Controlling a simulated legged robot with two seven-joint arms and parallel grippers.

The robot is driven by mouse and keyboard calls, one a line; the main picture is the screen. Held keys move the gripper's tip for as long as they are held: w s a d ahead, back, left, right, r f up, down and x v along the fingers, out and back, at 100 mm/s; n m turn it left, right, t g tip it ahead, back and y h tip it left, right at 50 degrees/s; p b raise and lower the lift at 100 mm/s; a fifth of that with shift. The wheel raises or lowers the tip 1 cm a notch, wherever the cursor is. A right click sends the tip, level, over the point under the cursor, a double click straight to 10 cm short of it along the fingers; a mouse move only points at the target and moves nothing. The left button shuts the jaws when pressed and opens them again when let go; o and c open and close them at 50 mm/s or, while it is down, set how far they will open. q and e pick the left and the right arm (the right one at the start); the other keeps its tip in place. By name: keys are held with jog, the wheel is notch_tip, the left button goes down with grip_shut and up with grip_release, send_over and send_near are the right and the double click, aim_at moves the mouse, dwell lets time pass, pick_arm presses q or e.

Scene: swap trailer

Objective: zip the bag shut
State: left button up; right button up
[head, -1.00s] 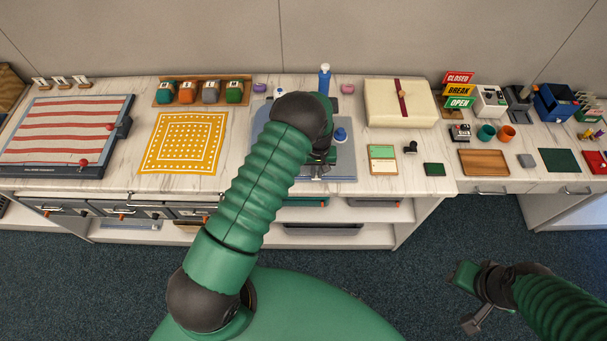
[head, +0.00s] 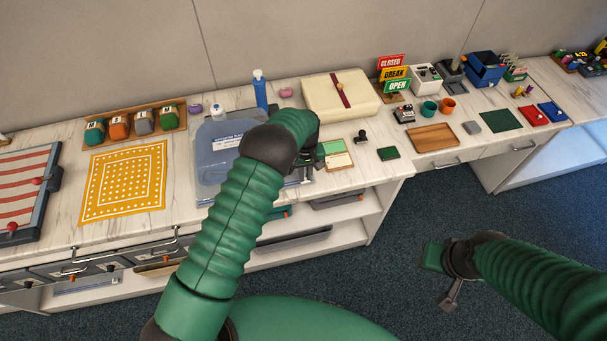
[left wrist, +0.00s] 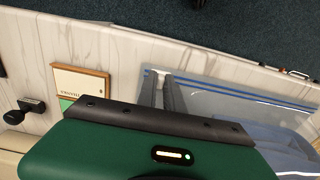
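A small white zip slider (left wrist: 160,72) sits between my left fingertips at the zip's end. My left gripper (head: 305,176) is at the bag's right end, its fingers (left wrist: 160,78) close together on the slider. My arm hides part of the bag. My right gripper (head: 440,278) hangs over the floor, away from the counter.
Right of the bag lie a green-and-cream card (head: 337,155), a black stamp (head: 361,137) and a cream box (head: 330,100). A blue bottle (head: 260,90) stands behind it. A yellow dotted cloth (head: 125,180) lies to the left. The counter's front edge is close.

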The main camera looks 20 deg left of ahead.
aim_at(306, 177)
pick_arm(q)
jog(key=o, duration=0.4)
jog(key=shift+d+f, duration=0.1)
jog(key=shift+d, duration=0.1)
notch_tip(306, 177, up, 17)
jog(key=shift+w+f+b, duration=0.1)
jog(key=shift+w+b, duration=0.05)
jog(key=shift+b, duration=1.05)
jog(key=s+m+t, duration=0.1)
jog(key=s+m, duration=0.1)
jog(key=s, duration=0.6)
jog(key=s+a+f+m, duration=0.1)
jog(key=s+m, duration=0.1)
jog(key=s, duration=0.6)
jog(key=s+a+m+t, duration=0.1)
jog(key=s+m, duration=0.1)
jog(key=s, duration=0.7)
jog(key=shift+s+a+f+t, duration=0.1)
jog(key=shift+a+f+t, duration=0.05)
jog(key=shift+f+t, duration=0.15)
